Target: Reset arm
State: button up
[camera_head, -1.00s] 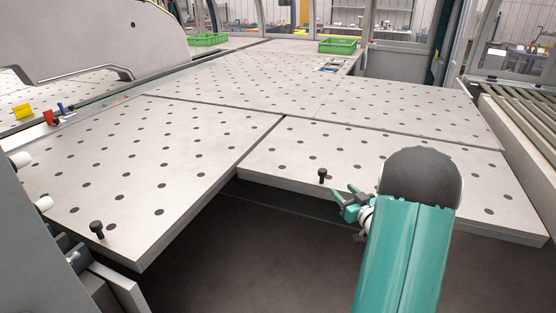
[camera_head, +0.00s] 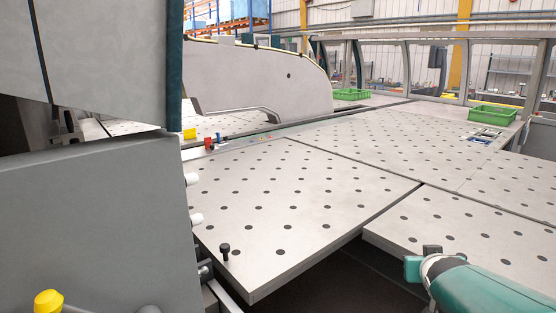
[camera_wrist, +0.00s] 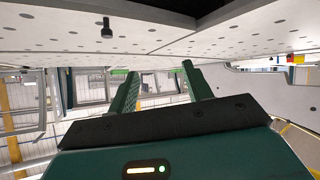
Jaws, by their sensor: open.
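My gripper (camera_wrist: 160,80) shows in the wrist view, its two green fingers apart with nothing between them. The wrist view is upside down, with the perforated table surface along its top. In the head view, my teal and white arm reaches in at the lower right, beside the front edge of the right table panel (camera_head: 480,240). The fingers cannot be made out clearly there. A black peg (camera_wrist: 107,28) stands on the table in the wrist view, apart from the fingers.
The left table panel (camera_head: 290,190) carries a black peg (camera_head: 225,252) near its front corner. A grey machine housing (camera_head: 100,215) fills the left. Green crates (camera_head: 492,114) (camera_head: 350,94) stand at the back. A dark gap lies between the front panels.

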jog(key=s+a+g+y, duration=0.2)
jog(key=s+a, duration=0.7)
jog(key=a, duration=0.2)
jog(key=shift+a+r+n, duration=0.15)
jog(key=shift+r+n, duration=0.05)
jog(key=shift+n, duration=0.2)
jog(key=s+a+g, duration=0.1)
jog(key=s+a, duration=0.1)
jog(key=s, duration=0.1)
jog(key=s+a+f+n+g+y, duration=0.1)
jog(key=s+a, duration=0.2)
jog(key=s+a+g+y, duration=0.1)
jog(key=s+a, duration=0.2)
jog(key=s, duration=0.1)
jog(key=shift+f+n, duration=0.2)
jog(key=shift+n, duration=0.1)
jog(key=shift+c, duration=0.9)
jog(key=shift+s+a+f+y, duration=0.1)
jog(key=shift+s+a+y, duration=0.1)
jog(key=shift+s+y, duration=0.1)
jog(key=shift+c, duration=0.6)
jog(key=shift+w+d, duration=0.1)
